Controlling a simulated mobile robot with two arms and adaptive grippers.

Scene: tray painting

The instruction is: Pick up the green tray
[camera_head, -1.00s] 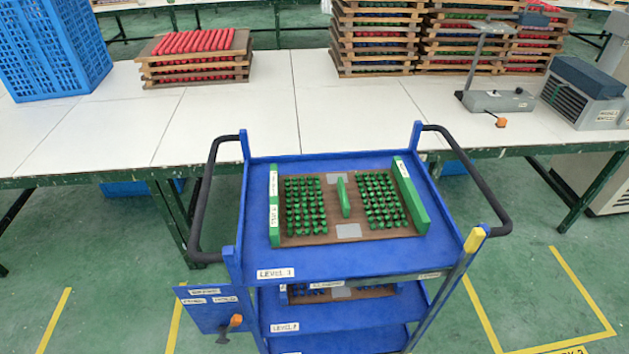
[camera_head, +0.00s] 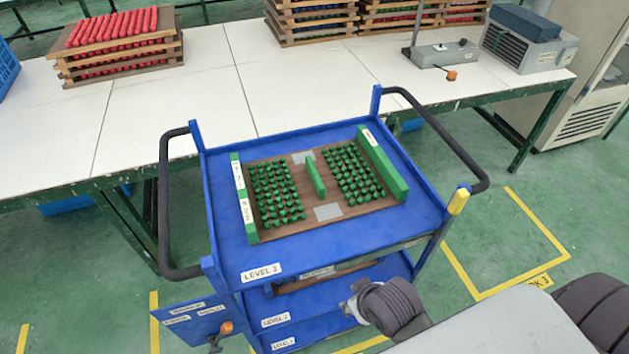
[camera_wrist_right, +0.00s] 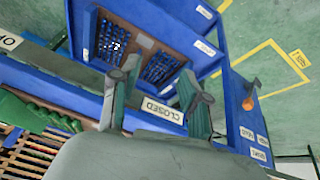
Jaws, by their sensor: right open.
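The green tray (camera_head: 280,229) lies flat on the top shelf of the blue cart in the head view. It is a brown board with green side walls, a green middle handle (camera_head: 315,173) and two blocks of green pegs. My right gripper (camera_head: 352,305) is low at the cart's front right, apart from the tray and below its level. In the right wrist view my right gripper (camera_wrist_right: 157,70) has its two fingers spread with nothing held between them. A tray with blue pegs (camera_wrist_right: 139,38) shows beyond the fingers. My left gripper is not in view.
The blue cart (camera_head: 335,262) has raised rims, corner posts and black side handles (camera_head: 166,215). A white table (camera_head: 190,110) stands behind it with stacked red-peg trays (camera_head: 118,45) and a grey machine (camera_head: 527,42). Green floor (camera_head: 570,200) is free to the right.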

